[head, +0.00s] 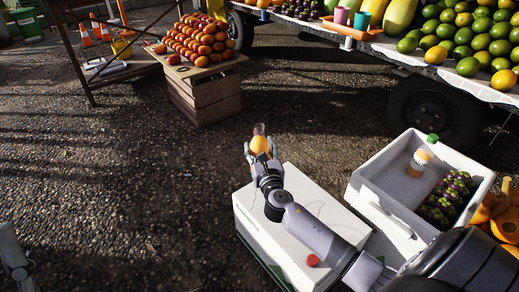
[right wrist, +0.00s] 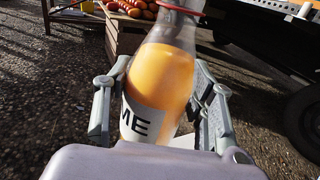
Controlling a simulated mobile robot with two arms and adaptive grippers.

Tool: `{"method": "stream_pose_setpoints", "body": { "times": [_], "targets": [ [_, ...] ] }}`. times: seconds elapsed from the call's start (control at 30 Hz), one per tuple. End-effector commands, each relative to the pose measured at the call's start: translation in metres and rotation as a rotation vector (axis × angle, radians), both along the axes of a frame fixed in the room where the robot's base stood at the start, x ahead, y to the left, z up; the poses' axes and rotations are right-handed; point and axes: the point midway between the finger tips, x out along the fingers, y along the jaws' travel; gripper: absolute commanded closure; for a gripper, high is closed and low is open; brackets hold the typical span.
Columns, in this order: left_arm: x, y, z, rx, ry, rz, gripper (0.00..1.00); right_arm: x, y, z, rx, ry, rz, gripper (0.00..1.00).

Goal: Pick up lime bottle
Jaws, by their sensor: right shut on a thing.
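The lime bottle is a clear bottle (head: 260,143) with orange liquid and a dark neck end. In the right wrist view the bottle (right wrist: 165,75) stands slightly tilted between the fingers, with a red ring near its top and a white label reading "ME"; the rest of the label is hidden. My right gripper (head: 262,157) is shut around its lower part, near the far corner of a white box (head: 310,215). A grey part of my left arm shows at the lower left edge; its gripper cannot be made out clearly.
A white crate (head: 375,205) at right holds dark fruit (head: 447,198) and a pale-labelled bottle (head: 418,165). A red cap (head: 313,260) is on the white box. A wooden crate (head: 205,100) with orange fruit stands behind, a fruit truck at upper right.

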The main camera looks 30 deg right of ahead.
Motion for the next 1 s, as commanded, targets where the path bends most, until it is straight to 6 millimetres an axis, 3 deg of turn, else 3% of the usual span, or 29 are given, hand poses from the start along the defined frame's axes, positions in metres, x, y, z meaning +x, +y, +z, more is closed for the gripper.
{"method": "stream_pose_setpoints", "body": {
  "times": [0.5, 1.0],
  "targets": [
    [0.046, -0.007, -0.034, 0.092, 0.306, 0.017, 0.6, 0.001, 0.0, 0.025, -0.001, -0.004, 0.0, 0.95],
    [0.074, -0.008, -0.08, 0.175, 0.597, 0.033, 0.6, 0.001, 0.0, 0.045, -0.001, -0.004, 0.0, 0.95]
  ]
}}
